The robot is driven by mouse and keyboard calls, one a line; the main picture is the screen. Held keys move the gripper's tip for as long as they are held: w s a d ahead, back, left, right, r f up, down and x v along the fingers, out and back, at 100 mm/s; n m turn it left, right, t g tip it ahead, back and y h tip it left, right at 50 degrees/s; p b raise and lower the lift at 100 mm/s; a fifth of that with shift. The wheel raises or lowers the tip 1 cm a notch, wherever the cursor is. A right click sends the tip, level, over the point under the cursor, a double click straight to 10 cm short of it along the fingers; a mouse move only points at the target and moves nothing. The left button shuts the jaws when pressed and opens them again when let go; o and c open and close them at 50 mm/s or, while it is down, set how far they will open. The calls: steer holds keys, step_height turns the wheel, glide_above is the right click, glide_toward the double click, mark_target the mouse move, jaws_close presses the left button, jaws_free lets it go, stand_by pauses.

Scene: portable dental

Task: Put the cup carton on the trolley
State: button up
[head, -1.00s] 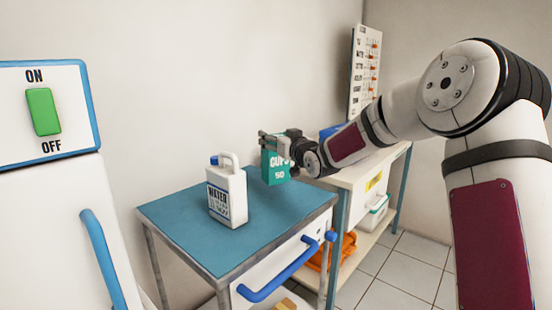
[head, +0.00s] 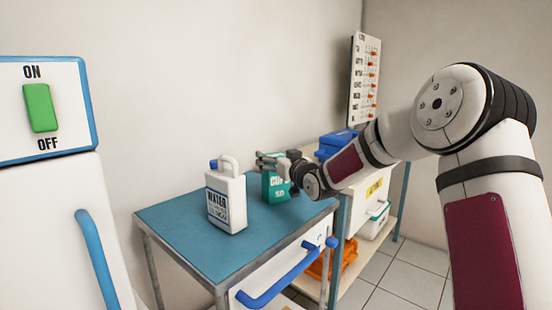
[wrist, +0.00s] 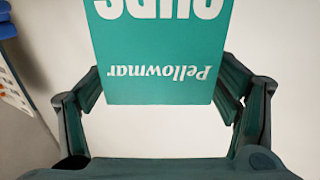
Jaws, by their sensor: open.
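The cup carton (head: 275,188) is a green box with white lettering. In the head view it stands upright at the back right of the blue trolley top (head: 265,238), and its base appears to rest there. My gripper (head: 266,160) is at the carton's upper part and hides some of it. In the wrist view the carton (wrist: 160,60) shows upside down, between and beyond the spread fingers of my gripper (wrist: 160,92). The fingers are open; whether a fingertip still touches the carton's sides is unclear.
A bench (head: 345,215) with a blue box (head: 335,143) is at the right. A white cabinet (head: 45,215) is at the left. The trolley top's front is clear.

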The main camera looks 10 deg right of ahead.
steer(key=shift+r, duration=0.1)
steer(key=shift+s+r, duration=0.1)
steer(key=shift+s, duration=0.05)
steer(key=p+v, duration=0.2)
steer(key=v, duration=0.9)
steer(key=shift+s, duration=0.35)
steer(key=s+a+f+m+g+h, duration=0.1)
steer(key=s+g, duration=0.7)
steer(key=s, duration=1.8)
steer(key=s+a+f+m+g+h, duration=0.1)
steer(key=s+g, duration=0.8)
steer(key=s, duration=1.8)
step_height(320, 180, down, 3)
steer(key=shift+a+f+m+h, duration=0.1)
steer(key=shift+a+m+h, duration=0.3)
steer(key=shift+h, duration=0.7)
